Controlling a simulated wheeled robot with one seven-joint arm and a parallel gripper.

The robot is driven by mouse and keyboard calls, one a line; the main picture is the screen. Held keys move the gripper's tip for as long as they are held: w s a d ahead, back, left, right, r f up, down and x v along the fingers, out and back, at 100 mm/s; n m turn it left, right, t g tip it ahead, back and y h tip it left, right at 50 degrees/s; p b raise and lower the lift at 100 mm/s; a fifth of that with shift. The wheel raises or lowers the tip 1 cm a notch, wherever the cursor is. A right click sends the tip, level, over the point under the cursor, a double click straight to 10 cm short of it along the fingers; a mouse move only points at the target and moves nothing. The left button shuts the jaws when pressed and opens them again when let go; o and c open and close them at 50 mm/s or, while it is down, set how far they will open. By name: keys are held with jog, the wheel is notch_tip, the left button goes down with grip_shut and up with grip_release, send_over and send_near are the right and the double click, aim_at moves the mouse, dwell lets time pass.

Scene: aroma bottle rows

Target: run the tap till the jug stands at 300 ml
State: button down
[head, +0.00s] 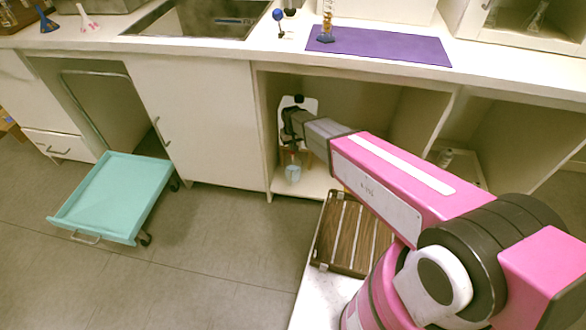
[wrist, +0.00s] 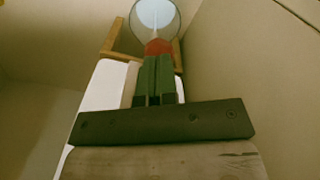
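A small pale-blue jug (head: 293,173) stands low inside the open cabinet bay under the counter. In the wrist view a round clear rim with pale blue inside, which looks like the jug (wrist: 153,14), shows beyond my fingertips. The tap and jug markings cannot be made out.
A wooden frame (wrist: 117,42) stands around the jug area, and the bay wall (wrist: 250,70) is close on the right. A teal cart (head: 110,195) stands on the floor at left. A slatted wooden tray (head: 350,235) lies beside my arm. The counter is above.

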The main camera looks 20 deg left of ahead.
jog(key=shift+r, duration=1.25)
dwell(0.4)
notch_tip(320, 180, up, 6)
jog(key=shift+r, duration=0.15)
dwell(0.4)
